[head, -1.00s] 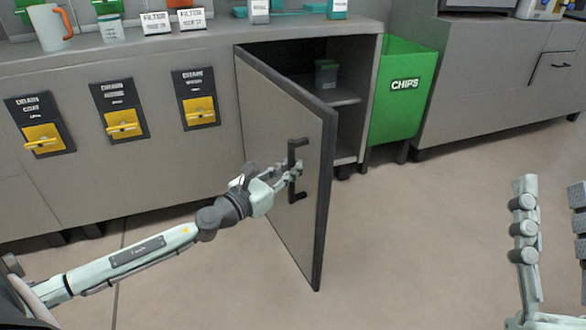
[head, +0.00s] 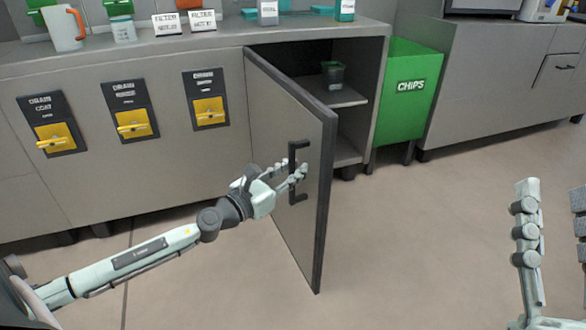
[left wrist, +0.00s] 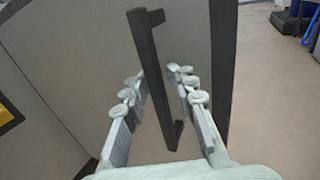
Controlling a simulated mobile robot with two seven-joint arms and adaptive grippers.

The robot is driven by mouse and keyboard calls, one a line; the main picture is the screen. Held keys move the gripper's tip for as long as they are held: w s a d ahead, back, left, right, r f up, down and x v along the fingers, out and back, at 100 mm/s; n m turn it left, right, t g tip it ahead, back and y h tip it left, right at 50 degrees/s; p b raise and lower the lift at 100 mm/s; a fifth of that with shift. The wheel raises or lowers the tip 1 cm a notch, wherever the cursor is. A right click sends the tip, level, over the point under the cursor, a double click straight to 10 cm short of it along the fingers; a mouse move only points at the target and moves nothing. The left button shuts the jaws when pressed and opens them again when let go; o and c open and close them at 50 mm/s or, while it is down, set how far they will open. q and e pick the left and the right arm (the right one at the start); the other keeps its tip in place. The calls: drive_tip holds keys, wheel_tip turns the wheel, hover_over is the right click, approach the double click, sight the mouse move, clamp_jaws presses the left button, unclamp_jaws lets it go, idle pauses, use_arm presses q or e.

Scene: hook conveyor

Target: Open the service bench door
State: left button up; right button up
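The service bench door (head: 270,130) is grey with a dark edge and stands swung well out from the bench, showing the shelves inside. Its dark upright bar handle (head: 292,160) is on the outer face near the free edge. My left gripper (head: 295,178) is at this handle, one finger on each side, shut on the bar. The left wrist view shows the handle (left wrist: 153,75) running between the fingers, close to both. My right gripper (head: 552,192) is at the far right, its fingers wide apart and empty, away from the door.
The open cupboard holds a small dark container (head: 332,75) on a shelf (head: 345,97). A green CHIPS bin (head: 405,100) stands right of the bench (head: 180,150). Several yellow drain handles line the bench front. Cups and filter boxes stand on top. The floor (head: 420,230) right of the door is clear.

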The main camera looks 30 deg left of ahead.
use_arm(q)
drive_tip(key=shift+o, duration=0.2)
drive_tip(key=shift+a, duration=0.1)
drive_tip(key=v, duration=0.2)
drive_tip(key=shift+s+f, duration=0.1)
drive_tip(key=shift+s, duration=0.55)
drive_tip(key=v, duration=0.8)
drive_tip(key=shift+s+a, duration=0.2)
drive_tip(key=shift+s, duration=0.15)
